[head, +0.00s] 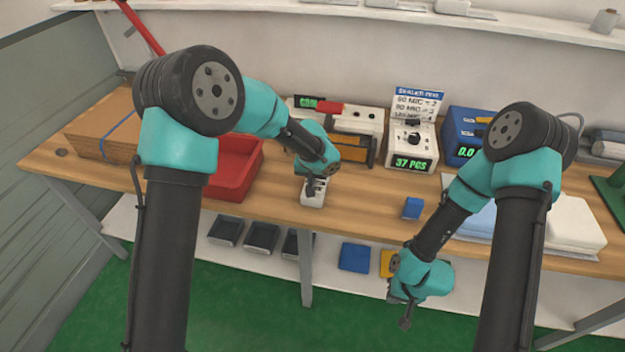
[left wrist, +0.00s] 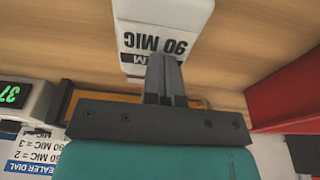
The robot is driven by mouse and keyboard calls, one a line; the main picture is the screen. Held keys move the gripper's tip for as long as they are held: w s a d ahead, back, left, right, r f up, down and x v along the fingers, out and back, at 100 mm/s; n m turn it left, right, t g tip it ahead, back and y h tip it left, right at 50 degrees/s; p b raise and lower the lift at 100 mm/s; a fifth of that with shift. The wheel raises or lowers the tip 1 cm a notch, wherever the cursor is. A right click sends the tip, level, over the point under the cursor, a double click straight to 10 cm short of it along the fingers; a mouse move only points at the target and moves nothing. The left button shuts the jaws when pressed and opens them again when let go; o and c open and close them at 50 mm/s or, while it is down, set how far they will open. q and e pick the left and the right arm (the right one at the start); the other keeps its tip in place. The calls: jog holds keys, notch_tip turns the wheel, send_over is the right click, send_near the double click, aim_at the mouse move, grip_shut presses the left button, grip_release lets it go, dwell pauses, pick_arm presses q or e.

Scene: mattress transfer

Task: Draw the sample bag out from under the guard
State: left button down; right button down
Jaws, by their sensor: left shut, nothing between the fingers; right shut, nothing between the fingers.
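A white, flat piece labelled "90 MIC" (head: 313,200) lies on the bench in front of the sealer; it looks like the sample bag. It also shows at the top of the left wrist view (left wrist: 165,22). My left gripper (head: 316,187) is shut and empty, its fingertips (left wrist: 164,62) over the label end; contact cannot be told. An orange-and-black bar (head: 352,148) on the front of the sealer (head: 365,120) looks like the guard. The white piece lies in front of it, not visibly under it. My right gripper (head: 405,322) is shut and empty, low before the bench's front edge.
A red tray (head: 237,185) stands left of my left gripper, with a cardboard stack (head: 105,125) beyond. A blue block (head: 412,208) and white pads (head: 575,222) lie right.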

pick_arm(q)
jog(key=shift+s+f, duration=0.2)
jog(key=shift+f, duration=0.3)
jog(key=shift+s+a+f, duration=0.1)
jog(key=shift+s+a, duration=0.1)
jog(key=shift+s, duration=0.5)
jog(key=shift+w+r, duration=0.15)
jog(key=shift+r, duration=0.75)
jog(key=shift+r, duration=0.4)
jog(key=s+a, duration=0.2)
jog(key=s, duration=1)
